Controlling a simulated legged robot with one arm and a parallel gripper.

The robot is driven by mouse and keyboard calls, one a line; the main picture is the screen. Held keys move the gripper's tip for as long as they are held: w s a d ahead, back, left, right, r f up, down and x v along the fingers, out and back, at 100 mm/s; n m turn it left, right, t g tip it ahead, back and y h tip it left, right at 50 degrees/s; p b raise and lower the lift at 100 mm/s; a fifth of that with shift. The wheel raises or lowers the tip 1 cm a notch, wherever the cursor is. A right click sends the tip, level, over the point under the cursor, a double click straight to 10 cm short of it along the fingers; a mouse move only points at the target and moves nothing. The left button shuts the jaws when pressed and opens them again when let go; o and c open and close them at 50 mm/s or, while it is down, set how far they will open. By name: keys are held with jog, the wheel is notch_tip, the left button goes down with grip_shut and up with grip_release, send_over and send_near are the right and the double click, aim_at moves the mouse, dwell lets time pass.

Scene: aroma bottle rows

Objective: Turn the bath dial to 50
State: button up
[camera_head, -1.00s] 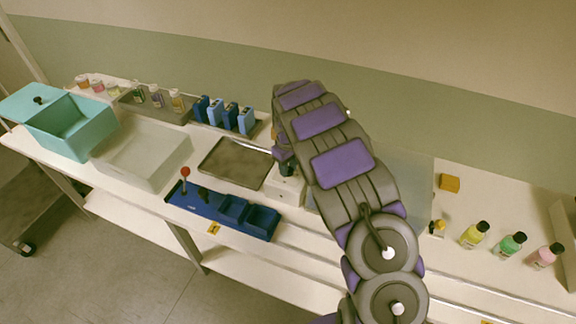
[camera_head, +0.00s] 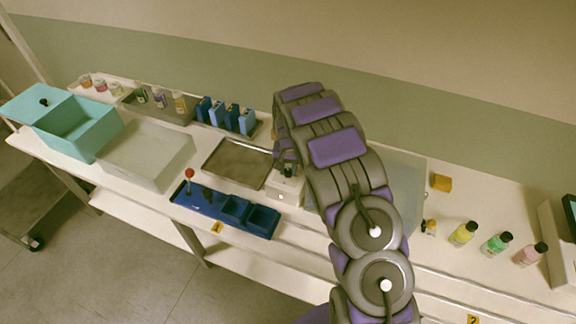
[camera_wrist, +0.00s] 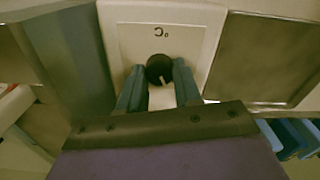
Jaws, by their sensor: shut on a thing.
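The bath dial (camera_wrist: 160,68) is a small dark round knob with a pale pointer mark, on a white panel (camera_wrist: 190,35) in the wrist view. A "°C" label shows upside down on the panel beside it. My gripper (camera_wrist: 159,76) has its two blue-grey fingers on either side of the knob, shut on it. In the head view the white dial box (camera_head: 287,188) stands beside the dark metal tray, and my arm comes over it from the right. The number the pointer stands at cannot be read.
A dark metal tray (camera_head: 236,163) and a blue divided tray (camera_head: 205,203) lie left of the dial box. A white basin (camera_head: 150,155) and teal box (camera_head: 75,128) stand further left. Blue blocks (camera_head: 217,113) stand behind. Coloured bottles (camera_head: 497,244) stand at the right.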

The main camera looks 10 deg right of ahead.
aim_at(287, 171)
jog(key=m+p, duration=0.1)
jog(key=m, duration=0.5)
jog(key=shift+s, duration=0.1)
jog(key=m, duration=0.6)
jog(key=shift+m+p, duration=0.4)
jog(key=o, duration=1)
jog(key=shift+a, duration=0.1)
jog(key=shift+o, duration=0.2)
notch_tip(287, 171, up, 17)
jog(key=p, duration=0.1)
jog(key=shift+r+p, duration=0.15)
jog(key=shift+p, duration=0.2)
